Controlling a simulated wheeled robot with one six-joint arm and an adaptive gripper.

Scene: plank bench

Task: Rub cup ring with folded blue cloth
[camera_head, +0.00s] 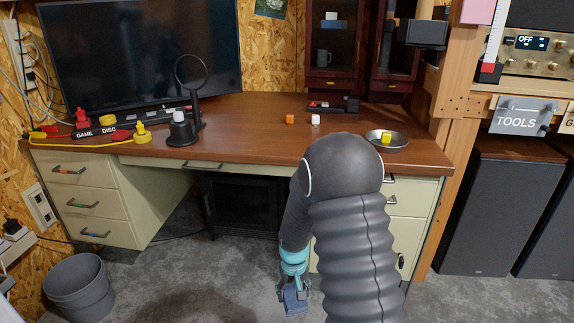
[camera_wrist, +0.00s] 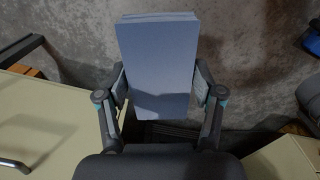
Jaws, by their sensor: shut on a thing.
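My gripper (camera_head: 292,284) hangs low in front of the desk, below the height of the desk top. It is shut on the folded blue cloth (camera_wrist: 157,65), a flat rectangular block with layered edges, held between both fingers in the wrist view. The cloth also shows small at the gripper's end in the head view (camera_head: 295,301). In the wrist view the cloth is over the grey floor. I cannot make out a cup ring on the brown desk top (camera_head: 250,125); my arm hides part of the desk front and its near edge.
On the desk stand a black round-framed stand (camera_head: 190,80), a metal bowl (camera_head: 397,140) with a yellow cube (camera_head: 386,138), an orange cube (camera_head: 290,118), a white cube (camera_head: 315,119) and a monitor (camera_head: 140,50). A grey bin (camera_head: 79,287) stands on the floor at left. The desk top's middle is mostly clear.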

